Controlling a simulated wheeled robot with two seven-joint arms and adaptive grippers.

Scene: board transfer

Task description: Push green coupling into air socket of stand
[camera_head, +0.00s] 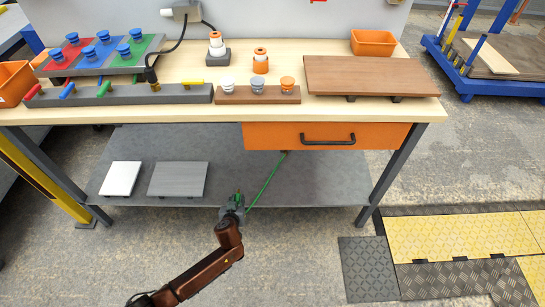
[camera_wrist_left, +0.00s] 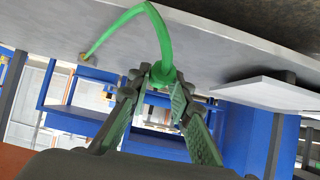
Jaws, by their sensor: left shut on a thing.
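My left gripper (camera_head: 236,201) is below and in front of the bench, near the front edge of its lower shelf. It is shut on the green coupling (camera_head: 238,194). My right gripper is not in view.
The workbench top (camera_head: 232,72) holds a grey bar (camera_head: 120,95) with coloured handles, a panel with blue knobs, a brown board (camera_head: 370,76) and an orange bin (camera_head: 373,42). Below are an orange drawer (camera_head: 270,136) and a grey shelf (camera_head: 250,184) with two plates. Floor mats lie at right.

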